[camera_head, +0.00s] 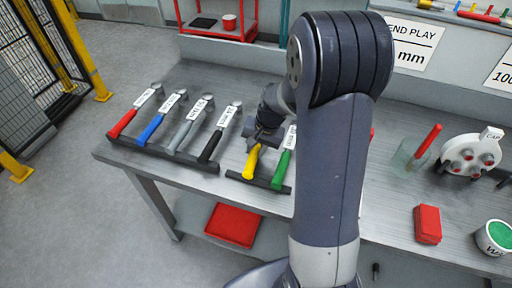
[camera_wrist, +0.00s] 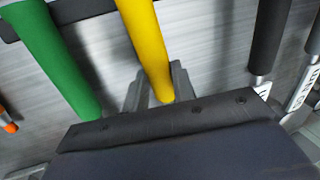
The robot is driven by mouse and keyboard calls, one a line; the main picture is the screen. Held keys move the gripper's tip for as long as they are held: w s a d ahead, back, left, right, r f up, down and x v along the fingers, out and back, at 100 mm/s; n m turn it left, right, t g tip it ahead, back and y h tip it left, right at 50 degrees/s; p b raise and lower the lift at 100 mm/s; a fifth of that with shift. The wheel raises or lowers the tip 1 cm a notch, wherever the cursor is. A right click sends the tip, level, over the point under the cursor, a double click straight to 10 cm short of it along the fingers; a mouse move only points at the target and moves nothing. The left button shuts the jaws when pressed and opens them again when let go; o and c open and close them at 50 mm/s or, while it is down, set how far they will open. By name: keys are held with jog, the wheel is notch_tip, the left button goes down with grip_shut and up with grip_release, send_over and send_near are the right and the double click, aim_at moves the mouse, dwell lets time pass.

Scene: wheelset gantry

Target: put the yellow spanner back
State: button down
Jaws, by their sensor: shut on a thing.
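The yellow spanner (camera_head: 252,162) is at the left part of the short black rack (camera_head: 235,175) on the bench, left of the green spanner (camera_head: 284,168). My gripper (camera_head: 262,138) is shut on the yellow spanner. In the wrist view the yellow handle (camera_wrist: 146,42) runs between the two fingers (camera_wrist: 152,90), with the green handle (camera_wrist: 55,55) beside it. The handle's lower end is over the rack; I cannot tell whether it rests there or is slightly above. The spanner's head is hidden by my gripper.
Red, blue, grey and black-handled spanners (camera_head: 210,147) lie on a longer rack to the left, the black one close by. My arm hides the bench right of the green spanner. A red block (camera_head: 427,224) and a green-topped tub (camera_head: 498,237) stand farther right.

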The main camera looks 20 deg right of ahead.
jog(key=shift+f+b, duration=0.35)
jog(key=shift+f, duration=0.05)
jog(key=c, duration=1.1)
grip_release()
jog(key=v, duration=1.1)
jog(key=shift+b, duration=0.35)
jog(key=shift+f, duration=0.1)
jog(key=x, duration=1)
jog(key=shift+a+f+p, duration=0.1)
jog(key=shift+f+p, duration=0.3)
jog(key=shift+r, duration=0.35)
